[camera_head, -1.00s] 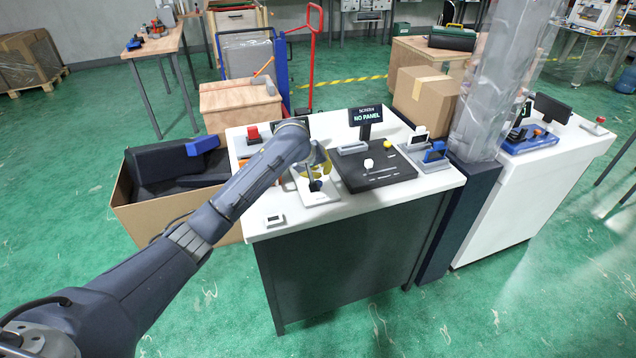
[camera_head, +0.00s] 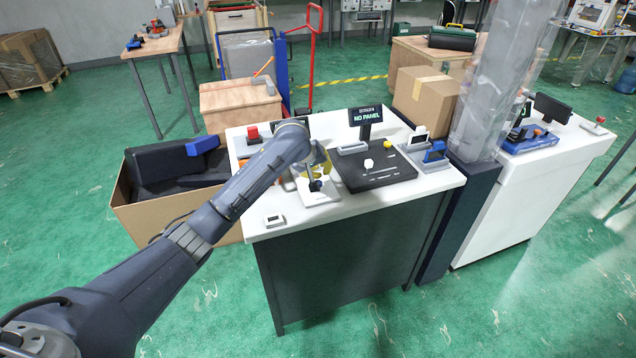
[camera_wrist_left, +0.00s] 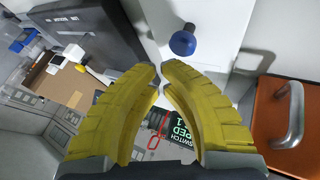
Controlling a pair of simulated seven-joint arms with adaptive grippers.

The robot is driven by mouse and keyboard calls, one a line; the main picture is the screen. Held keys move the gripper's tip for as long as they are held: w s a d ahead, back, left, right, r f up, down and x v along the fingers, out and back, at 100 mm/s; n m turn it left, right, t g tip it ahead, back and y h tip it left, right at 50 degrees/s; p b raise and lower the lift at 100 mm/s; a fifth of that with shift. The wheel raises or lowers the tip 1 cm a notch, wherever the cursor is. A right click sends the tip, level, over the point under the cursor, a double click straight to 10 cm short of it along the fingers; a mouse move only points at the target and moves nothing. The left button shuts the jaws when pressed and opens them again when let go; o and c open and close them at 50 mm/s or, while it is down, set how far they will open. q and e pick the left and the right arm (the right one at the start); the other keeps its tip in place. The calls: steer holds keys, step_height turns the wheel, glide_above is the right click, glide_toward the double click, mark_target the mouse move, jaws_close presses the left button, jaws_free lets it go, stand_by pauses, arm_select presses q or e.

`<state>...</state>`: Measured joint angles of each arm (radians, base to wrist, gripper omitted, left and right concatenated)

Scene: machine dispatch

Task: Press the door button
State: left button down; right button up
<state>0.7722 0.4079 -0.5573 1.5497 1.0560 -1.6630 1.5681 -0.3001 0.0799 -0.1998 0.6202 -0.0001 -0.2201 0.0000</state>
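My left gripper (camera_head: 318,170) is over the left part of the white-topped bench, with its yellow fingers partly hidden behind my arm. In the left wrist view its fingertips (camera_wrist_left: 158,70) are almost together, with nothing seen between them. A round blue knob (camera_wrist_left: 183,42) on a white plate lies just beyond the fingertips, apart from them in the picture. In the head view a dark knob (camera_head: 315,185) stands on a white plate just below the fingers. A red button (camera_head: 252,134) is at the bench's back left. No label marks a door button. My right gripper is out of view.
A black tray (camera_head: 375,178) and a small screen reading "NO PANEL" (camera_head: 366,118) are right of the gripper. An orange panel with a metal handle (camera_wrist_left: 290,120) is at the right of the wrist view. A cardboard box (camera_head: 165,215) stands left of the bench (camera_head: 400,212).

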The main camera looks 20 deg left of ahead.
arm_select(q)
steer(key=shift+f, duration=1.05)
stand_by(0.9)
steer(key=shift+r, duration=1.05)
steer(key=shift+r, duration=0.1)
steer(key=shift+r, duration=2.4)
